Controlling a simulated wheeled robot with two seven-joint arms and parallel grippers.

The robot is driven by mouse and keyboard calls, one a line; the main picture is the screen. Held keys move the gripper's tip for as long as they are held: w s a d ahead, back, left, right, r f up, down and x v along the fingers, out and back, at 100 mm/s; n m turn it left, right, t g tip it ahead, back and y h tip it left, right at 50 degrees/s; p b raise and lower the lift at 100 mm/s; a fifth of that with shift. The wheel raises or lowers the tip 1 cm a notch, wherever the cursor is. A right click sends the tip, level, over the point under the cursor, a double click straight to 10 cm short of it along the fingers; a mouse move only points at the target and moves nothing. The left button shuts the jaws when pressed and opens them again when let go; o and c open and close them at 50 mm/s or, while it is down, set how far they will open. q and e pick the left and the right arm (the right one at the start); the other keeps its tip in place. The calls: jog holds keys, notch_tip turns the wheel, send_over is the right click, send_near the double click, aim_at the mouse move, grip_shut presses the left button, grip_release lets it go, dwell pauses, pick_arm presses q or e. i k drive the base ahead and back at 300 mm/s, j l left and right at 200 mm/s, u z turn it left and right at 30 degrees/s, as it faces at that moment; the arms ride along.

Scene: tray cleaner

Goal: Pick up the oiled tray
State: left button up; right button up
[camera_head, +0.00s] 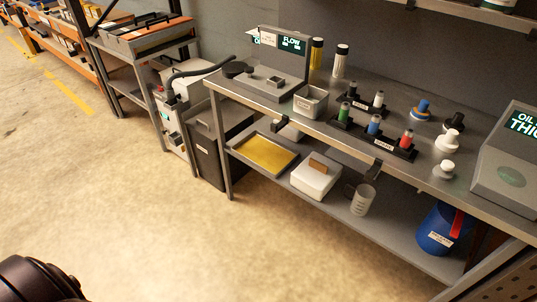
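The oiled tray (292,165) is a shallow grey metal tray with a yellow, shiny surface inside. It lies flat at the left end of the bench's lower shelf, close to the front edge. Nothing covers it from this view. Neither of my grippers shows, and nothing is seen touching the tray.
The workbench top (225,88) overhangs behind the tray. A white box with a brown block (318,163), a clear measuring cup (362,200) and a blue container (433,236) share the shelf. A dark bin (207,160) stands left. The floor (150,200) in front is clear.

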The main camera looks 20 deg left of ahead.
aim_at(273, 158)
jog(key=i+j+z, duration=0.15)
jog(key=j, duration=0.4)
jog(key=i+j+z, duration=0.15)
jog(key=j, duration=0.4)
jog(key=i+j+z, duration=0.15)
jog(key=j, duration=0.45)
jog(key=i+j+z, duration=0.15)
jog(key=j, duration=0.4)
jog(key=i+j+z, duration=0.15)
jog(key=j, duration=0.45)
jog(key=k, duration=0.05)
